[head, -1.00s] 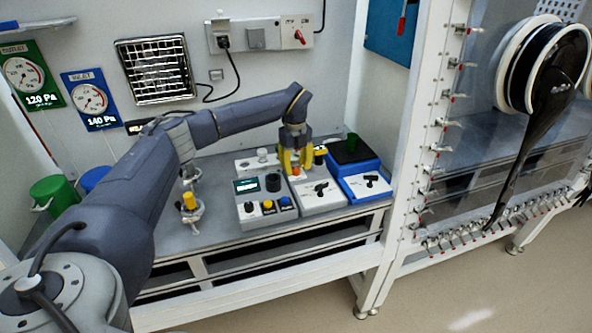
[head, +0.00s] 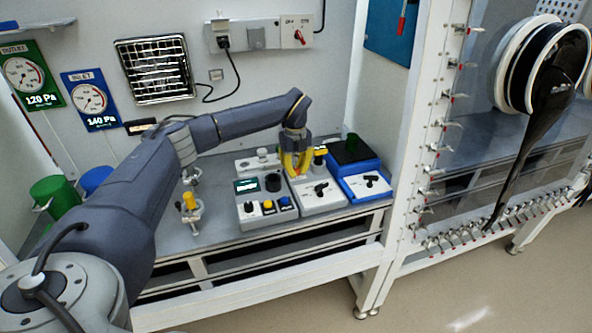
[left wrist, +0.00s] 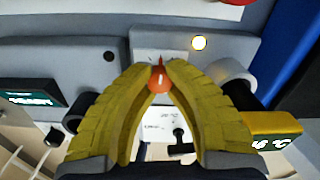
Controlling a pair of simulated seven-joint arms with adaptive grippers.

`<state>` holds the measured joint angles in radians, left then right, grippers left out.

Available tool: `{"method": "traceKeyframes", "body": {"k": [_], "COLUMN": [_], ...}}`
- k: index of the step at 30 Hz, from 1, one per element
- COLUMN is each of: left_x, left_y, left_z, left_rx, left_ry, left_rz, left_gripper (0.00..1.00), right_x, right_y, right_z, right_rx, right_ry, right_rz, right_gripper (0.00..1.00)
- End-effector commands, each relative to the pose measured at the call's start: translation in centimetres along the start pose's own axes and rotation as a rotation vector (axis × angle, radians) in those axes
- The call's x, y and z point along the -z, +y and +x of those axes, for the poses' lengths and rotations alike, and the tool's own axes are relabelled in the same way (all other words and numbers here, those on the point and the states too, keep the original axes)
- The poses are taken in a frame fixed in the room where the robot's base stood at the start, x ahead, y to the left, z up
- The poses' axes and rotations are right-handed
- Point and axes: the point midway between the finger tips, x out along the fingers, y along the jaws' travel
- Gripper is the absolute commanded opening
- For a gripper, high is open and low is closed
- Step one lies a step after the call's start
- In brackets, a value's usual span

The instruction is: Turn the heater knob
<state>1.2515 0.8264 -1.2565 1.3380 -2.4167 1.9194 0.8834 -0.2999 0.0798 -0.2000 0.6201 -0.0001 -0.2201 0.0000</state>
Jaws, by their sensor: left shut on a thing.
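The orange-red knob (left wrist: 159,80) is on the front of a pale grey unit (head: 322,199), in the middle of the row on the bench. My left gripper (head: 297,172) comes down over this unit from above. In the left wrist view, its curved yellow fingers (left wrist: 161,72) meet at the knob, one on each side, and are shut on it. A small dark red pointer shows between the tips. In the head view the fingers mostly hide the knob. My right gripper is in neither view.
A black T-shaped handle (head: 320,190) sits close in front of the fingers. A unit with a dark display (head: 246,185) stands to the left and a blue unit (head: 366,187) to the right. A white frame post (head: 404,180) bounds the right side.

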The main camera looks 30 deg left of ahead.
Motion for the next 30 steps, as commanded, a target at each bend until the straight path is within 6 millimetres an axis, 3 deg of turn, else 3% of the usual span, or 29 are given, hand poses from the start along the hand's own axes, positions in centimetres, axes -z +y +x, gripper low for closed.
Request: {"method": "traceKeyframes", "body": {"k": [14,30], "left_x": [-0.02,-0.03], "left_y": [0.01,0.03], "left_z": [-0.07,-0.02], "left_rx": [0.000,-0.001], "left_ry": [0.002,0.011], "left_rz": [0.102,0.588], "left_gripper": [0.00,0.00], "right_x": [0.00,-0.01], "right_y": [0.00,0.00], "right_z": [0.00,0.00], "right_rx": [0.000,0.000], "right_ry": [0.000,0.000], "right_rz": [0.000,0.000], "right_gripper": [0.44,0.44]}}
